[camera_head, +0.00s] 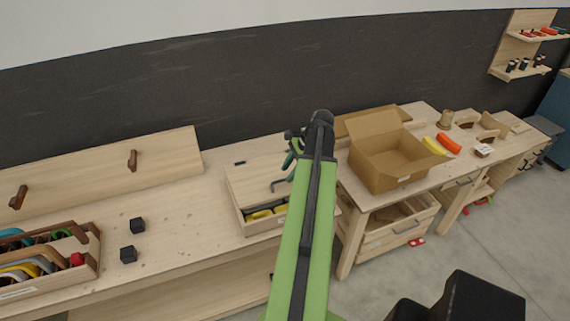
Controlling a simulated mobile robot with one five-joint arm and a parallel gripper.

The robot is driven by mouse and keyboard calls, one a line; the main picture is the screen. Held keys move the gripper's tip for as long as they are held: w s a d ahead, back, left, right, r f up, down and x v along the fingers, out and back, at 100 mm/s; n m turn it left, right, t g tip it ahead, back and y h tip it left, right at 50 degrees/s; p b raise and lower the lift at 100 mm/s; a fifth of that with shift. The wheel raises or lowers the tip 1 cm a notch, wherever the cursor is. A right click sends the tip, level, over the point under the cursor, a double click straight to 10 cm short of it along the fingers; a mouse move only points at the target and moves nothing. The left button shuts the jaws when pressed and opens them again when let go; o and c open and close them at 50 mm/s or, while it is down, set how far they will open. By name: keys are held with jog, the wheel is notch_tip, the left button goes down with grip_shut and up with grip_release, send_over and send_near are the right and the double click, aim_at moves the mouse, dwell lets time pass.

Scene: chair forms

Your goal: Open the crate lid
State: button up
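A low wooden crate (241,216) stands on the workbench left of my arm. A flat pale wooden panel, which looks like its lid (252,180), covers the back of it. The front of the crate is uncovered, and yellow items (262,213) show inside. My green and black arm reaches up the middle of the picture and hides the crate's right side. My gripper (283,184) appears as small dark and green parts over the lid's right part. Whether it touches the lid, and whether its fingers are open, cannot be made out.
An open cardboard box (392,172) stands on the bench to the right. A panel with brown handles (105,170) leans at the back. Bench between cubes and crate is clear.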

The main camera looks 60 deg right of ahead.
jog(key=f+b, duration=0.1)
jog(key=f, duration=0.1)
jog(key=s+a+f+b, duration=0.1)
jog(key=f+b, duration=0.1)
jog(key=s+f+b, duration=0.1)
jog(key=f+b, duration=0.1)
jog(key=shift+s+a+f, duration=0.15)
jog(key=shift+a+f, duration=0.2)
jog(key=shift+r, duration=0.15)
